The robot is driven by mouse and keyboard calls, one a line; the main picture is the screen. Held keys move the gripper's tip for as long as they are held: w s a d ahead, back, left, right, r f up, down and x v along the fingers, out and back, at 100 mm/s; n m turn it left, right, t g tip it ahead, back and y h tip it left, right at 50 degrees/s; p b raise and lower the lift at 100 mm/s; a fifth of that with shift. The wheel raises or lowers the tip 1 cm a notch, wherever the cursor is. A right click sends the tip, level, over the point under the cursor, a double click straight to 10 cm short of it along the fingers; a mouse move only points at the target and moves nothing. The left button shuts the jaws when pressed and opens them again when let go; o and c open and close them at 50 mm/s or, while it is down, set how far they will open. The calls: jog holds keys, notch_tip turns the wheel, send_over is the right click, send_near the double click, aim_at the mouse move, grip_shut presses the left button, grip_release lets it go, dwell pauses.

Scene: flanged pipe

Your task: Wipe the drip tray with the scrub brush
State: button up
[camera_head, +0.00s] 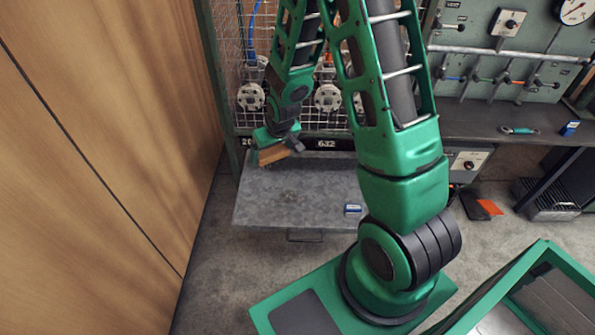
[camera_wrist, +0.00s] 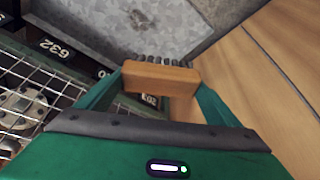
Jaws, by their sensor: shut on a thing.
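The scrub brush (camera_wrist: 158,78) has an orange-brown wooden block and dark bristles. My gripper (camera_wrist: 155,88) is shut on its block, one finger on each side, in the wrist view. In the head view the brush (camera_head: 273,155) and my gripper (camera_head: 268,142) are over the back left part of the drip tray (camera_head: 275,207). The tray is a flat grey galvanised metal surface, also in the wrist view (camera_wrist: 150,28). The bristles point toward the tray; I cannot tell whether they touch it. My arm hides the tray's right part.
A small blue and white box (camera_head: 352,209) lies on the tray's right side. A wire mesh panel (camera_head: 240,75) with flanged pipes (camera_head: 251,97) stands behind the tray. A wooden wall (camera_head: 110,130) is close on the left. A bench (camera_head: 480,122) is at right.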

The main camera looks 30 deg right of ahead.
jog(key=shift+w+a, duration=0.15)
jog(key=shift+w, duration=0.2)
